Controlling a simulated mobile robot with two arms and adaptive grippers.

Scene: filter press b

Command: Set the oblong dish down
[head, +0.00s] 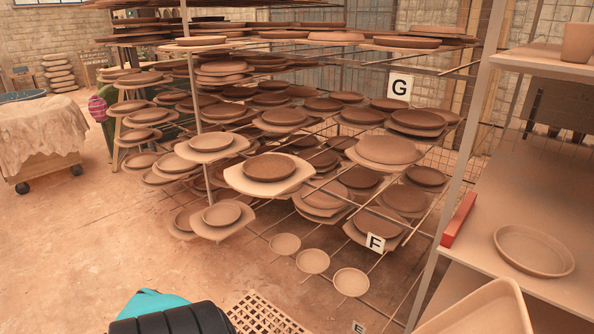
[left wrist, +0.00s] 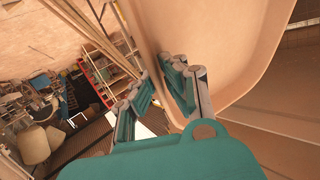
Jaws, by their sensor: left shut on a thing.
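The oblong dish is a pale clay-coloured piece with a raised rim. Its corner (head: 485,315) shows at the bottom right of the head view, cut off by the frame edge, in front of the right-hand shelf. In the left wrist view the dish (left wrist: 225,45) fills the upper middle, tilted in the picture. My left gripper (left wrist: 155,68), with teal and grey fingers, is shut on the dish's rim, one finger on each side of it. The left gripper's fingers and the right gripper do not show in the head view.
The right shelf board (head: 500,205) carries a round plate (head: 533,250) and a red bar (head: 459,220) at its left edge. The board behind the plate is bare. A cup (head: 578,42) stands above. A rack (head: 196,95) of plates fills the middle.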

